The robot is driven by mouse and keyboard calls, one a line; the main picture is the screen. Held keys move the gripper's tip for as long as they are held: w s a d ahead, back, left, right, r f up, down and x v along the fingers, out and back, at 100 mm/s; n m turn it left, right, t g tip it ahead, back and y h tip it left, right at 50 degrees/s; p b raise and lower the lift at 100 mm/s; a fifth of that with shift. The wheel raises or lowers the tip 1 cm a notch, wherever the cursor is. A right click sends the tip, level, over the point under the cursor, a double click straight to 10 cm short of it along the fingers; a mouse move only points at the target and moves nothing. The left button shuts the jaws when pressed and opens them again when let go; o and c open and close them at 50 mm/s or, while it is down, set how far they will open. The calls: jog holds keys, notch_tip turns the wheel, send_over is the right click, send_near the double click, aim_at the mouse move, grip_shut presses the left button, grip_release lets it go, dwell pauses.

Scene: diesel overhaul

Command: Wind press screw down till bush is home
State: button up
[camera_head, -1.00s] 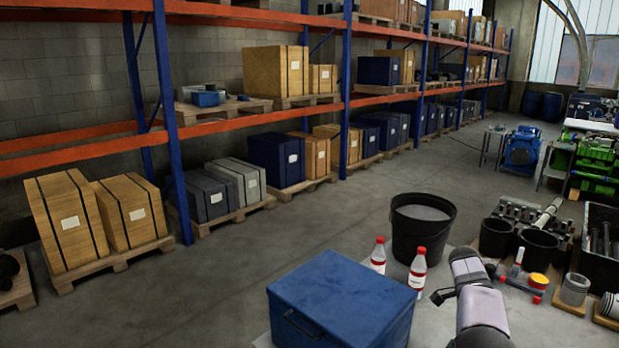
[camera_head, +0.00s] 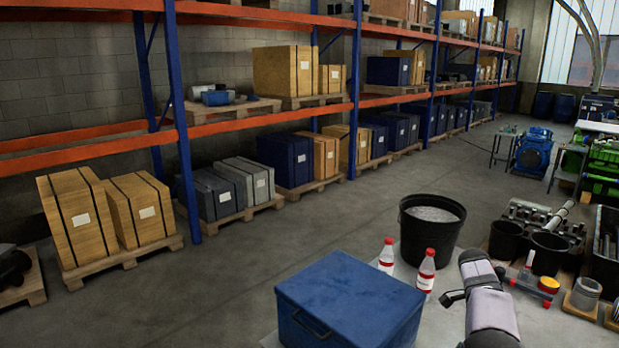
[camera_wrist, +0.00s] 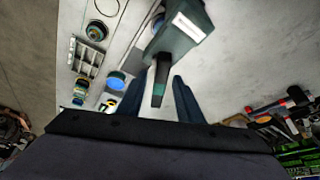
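My gripper (camera_wrist: 160,88) shows in the wrist view as two dark fingers standing apart, with gaps on both sides of a narrow dark bar (camera_wrist: 160,82) between them. I cannot tell whether the bar is nearer or farther than the fingertips. The bar joins a dark green body (camera_wrist: 181,32) with a white label, which may be the press. I cannot make out the press screw or the bush. In the head view my arm rises at the lower right, and its fingers are not clear there.
In the head view, a blue box (camera_head: 350,305), red-capped bottles (camera_head: 426,270) and a black bucket (camera_head: 430,225) stand left of my arm. Parts and tubs (camera_head: 540,252) lie right. In the wrist view, a grey tray (camera_wrist: 87,57) and round parts (camera_wrist: 115,80) lie left.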

jog(key=shift+r+p, duration=1.15)
jog(key=shift+r, duration=1.6)
